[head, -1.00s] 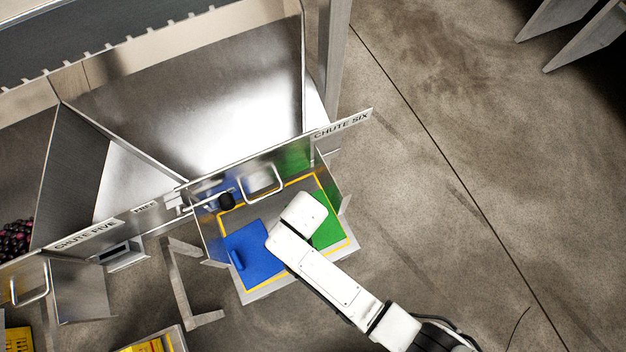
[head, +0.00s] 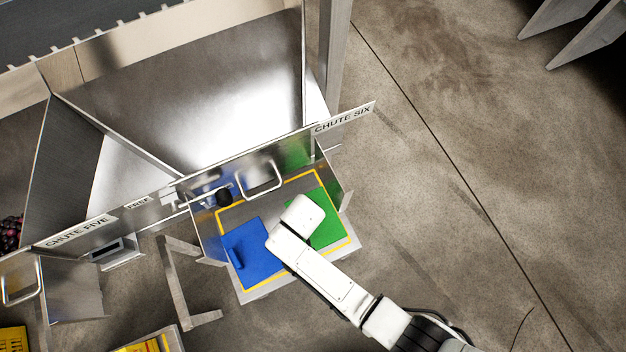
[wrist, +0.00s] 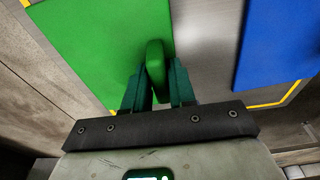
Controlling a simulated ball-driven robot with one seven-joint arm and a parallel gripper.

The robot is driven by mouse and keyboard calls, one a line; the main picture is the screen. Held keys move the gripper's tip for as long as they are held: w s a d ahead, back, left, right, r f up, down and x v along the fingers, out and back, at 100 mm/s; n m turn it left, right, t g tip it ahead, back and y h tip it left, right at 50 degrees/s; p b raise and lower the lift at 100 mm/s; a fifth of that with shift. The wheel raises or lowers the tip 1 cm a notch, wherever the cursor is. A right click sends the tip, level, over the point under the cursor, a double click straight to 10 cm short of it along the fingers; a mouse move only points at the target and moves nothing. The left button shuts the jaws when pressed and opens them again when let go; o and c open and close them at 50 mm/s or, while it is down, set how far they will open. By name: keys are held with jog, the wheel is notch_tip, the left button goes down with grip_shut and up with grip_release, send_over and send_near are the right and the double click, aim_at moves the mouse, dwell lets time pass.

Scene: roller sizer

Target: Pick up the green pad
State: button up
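The green pad (head: 328,228) lies flat in the right part of the tray under chute six, partly hidden by my arm in the head view. In the wrist view the green pad (wrist: 100,40) fills the upper left, and its upright green handle (wrist: 155,62) stands between my fingers. The gripper is shut on the handle. The pad looks still down on the tray. My fingers are hidden in the head view.
A blue pad (head: 250,254) with its own handle lies left of the green one; it also shows in the wrist view (wrist: 275,40). The grey tray (head: 262,291) has a yellow border line. Metal side walls and the chute six panel (head: 345,119) stand close around it.

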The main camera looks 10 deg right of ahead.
grip_shut()
jog(key=shift+r, duration=0.1)
